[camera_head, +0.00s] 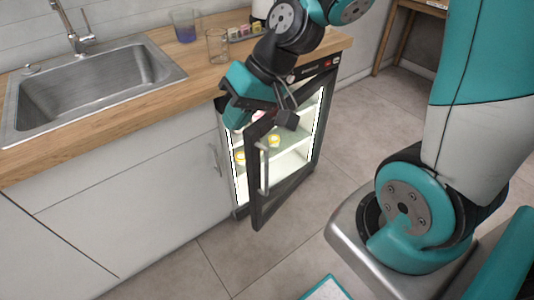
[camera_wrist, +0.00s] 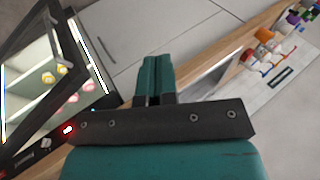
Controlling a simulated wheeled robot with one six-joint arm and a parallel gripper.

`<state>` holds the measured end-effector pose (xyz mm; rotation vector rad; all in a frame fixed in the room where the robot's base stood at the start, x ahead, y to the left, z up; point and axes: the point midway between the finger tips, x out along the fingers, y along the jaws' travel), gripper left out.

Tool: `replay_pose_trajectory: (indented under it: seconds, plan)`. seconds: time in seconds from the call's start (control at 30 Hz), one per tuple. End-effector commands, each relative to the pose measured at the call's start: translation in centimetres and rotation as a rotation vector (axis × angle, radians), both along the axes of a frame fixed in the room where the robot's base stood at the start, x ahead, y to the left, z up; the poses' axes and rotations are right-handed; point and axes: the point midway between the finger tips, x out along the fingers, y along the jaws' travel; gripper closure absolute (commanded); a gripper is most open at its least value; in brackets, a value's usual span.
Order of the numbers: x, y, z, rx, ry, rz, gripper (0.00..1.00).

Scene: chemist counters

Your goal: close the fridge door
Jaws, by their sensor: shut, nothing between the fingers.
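The small under-counter fridge (camera_head: 237,196) has a lit interior, and its dark-framed glass door (camera_head: 256,213) stands partly open, swung out over the floor. A vertical handle (camera_head: 264,172) is near the door's free edge. My gripper (camera_head: 236,120) is shut and empty, above the gap between the door's free edge and the fridge's left side. I cannot tell whether it touches the door. In the wrist view, my shut teal fingers (camera_wrist: 156,66) point toward the grey cabinet front, with the fridge door (camera_wrist: 22,22) to their left.
Yellow-topped items (camera_head: 274,140) stand on the fridge shelves. The wooden counter (camera_head: 120,100) carries a sink (camera_head: 95,85), a beaker with blue liquid (camera_head: 185,26) and an empty glass beaker (camera_head: 217,45). A grey cabinet (camera_head: 130,215) adjoins the fridge. The tiled floor (camera_head: 240,265) before the door is clear.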

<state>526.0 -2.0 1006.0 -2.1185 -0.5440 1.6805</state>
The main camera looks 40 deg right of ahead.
Motion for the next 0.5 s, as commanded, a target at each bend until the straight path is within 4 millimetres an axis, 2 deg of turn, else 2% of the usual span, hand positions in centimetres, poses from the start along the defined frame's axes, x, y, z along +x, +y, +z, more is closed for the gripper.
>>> replay_pose_trajectory:
  seconds: [0.03,0.1,0.2,0.33,0.4,0.5]
  plan:
    - [2.1,-2.8,-5.3,0.054,0.027,-0.157,1.00]
    - [4.6,-6.4,-9.6,0.127,0.030,-0.360,1.00]
    - [6.5,-11.9,-15.5,0.215,0.029,-0.638,1.00]
    - [7.0,-17.9,-21.4,0.298,0.019,-0.934,1.00]
    - [6.8,-20.2,-23.6,0.326,0.014,-1.049,1.00]
    - [6.4,-22.2,-25.4,0.350,0.008,-1.153,1.00]
